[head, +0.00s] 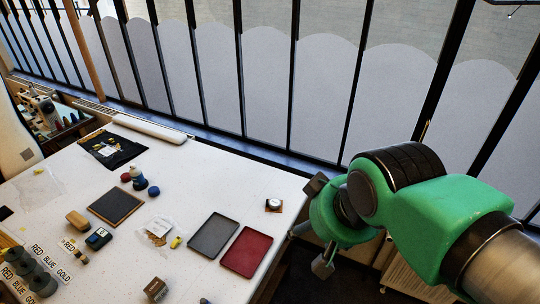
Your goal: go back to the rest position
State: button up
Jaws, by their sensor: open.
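My gripper (306,228) is at the right of the head view, at the end of my green arm. It is open and empty, with its fingers apart near the right edge of the white table (190,185). It appears to be off the table's edge and touches nothing that I can see. Part of the gripper is hidden behind its own green wrist.
A small round white item (273,203) sits by the table's right edge. A dark square board (116,207) and several small items lie further left. Tall windows (265,85) stand behind.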

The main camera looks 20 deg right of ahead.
notch_tip(320, 180, down, 7)
jog(key=b, duration=0.6)
jog(key=shift+b, duration=0.4)
